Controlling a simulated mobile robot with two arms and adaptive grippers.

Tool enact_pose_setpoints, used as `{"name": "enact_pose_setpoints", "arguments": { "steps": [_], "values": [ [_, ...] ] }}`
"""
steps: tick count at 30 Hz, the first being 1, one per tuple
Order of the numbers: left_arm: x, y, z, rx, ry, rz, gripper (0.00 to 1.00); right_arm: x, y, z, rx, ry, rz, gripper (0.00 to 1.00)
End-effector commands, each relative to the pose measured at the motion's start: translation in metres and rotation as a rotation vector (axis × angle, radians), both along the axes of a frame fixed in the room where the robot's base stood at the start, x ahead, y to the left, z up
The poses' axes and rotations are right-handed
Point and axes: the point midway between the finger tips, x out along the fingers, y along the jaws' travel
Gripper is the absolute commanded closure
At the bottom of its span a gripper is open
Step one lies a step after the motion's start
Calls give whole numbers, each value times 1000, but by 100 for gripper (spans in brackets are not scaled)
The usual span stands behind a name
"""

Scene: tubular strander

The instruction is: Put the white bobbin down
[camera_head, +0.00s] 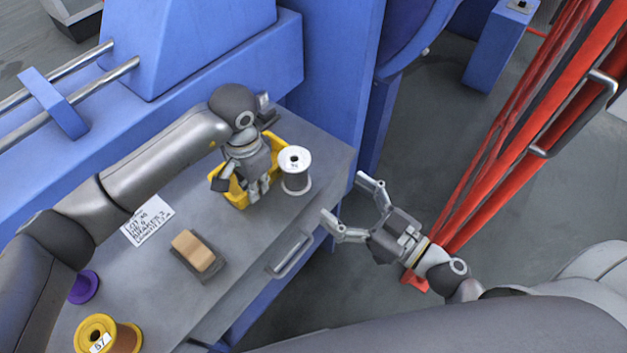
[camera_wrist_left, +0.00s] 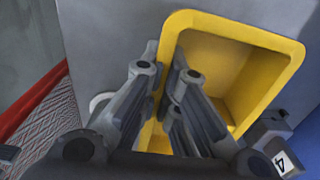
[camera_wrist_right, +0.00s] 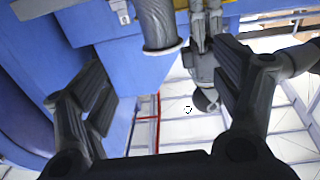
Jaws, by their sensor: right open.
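The white bobbin (camera_head: 295,172) stands upright on the grey table near its right edge, just right of the yellow bin (camera_head: 228,190). The bobbin is mostly hidden there behind a finger. My right gripper (camera_head: 345,208) is open and empty, off the table's edge and apart from the bobbin.
A labelled paper (camera_head: 147,220), a brown-topped block (camera_head: 194,250), a purple spool (camera_head: 84,287) and a yellow spool (camera_head: 108,337) lie on the table. Blue machine housing (camera_head: 200,50) stands behind. Red bars (camera_head: 510,140) rise at right. A drawer handle (camera_head: 290,255) juts from the table front.

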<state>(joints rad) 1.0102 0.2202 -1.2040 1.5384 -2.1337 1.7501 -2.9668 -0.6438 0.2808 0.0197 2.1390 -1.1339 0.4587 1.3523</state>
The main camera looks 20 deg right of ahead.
Motion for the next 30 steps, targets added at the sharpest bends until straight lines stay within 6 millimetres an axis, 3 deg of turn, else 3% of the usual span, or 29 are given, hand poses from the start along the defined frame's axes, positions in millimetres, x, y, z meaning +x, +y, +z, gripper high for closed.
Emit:
{"name": "enact_pose_setpoints", "arguments": {
  "steps": [5,15,30],
  "values": [
    [0,0,0,0,0,0,100,0,-2,10,-5,4,-2,15],
    [0,0,0,0,0,0,100,43,26,12,-4,4,-3,15],
    [0,0,0,0,0,0,100,74,49,20,-4,4,-3,15]
  ]
}}
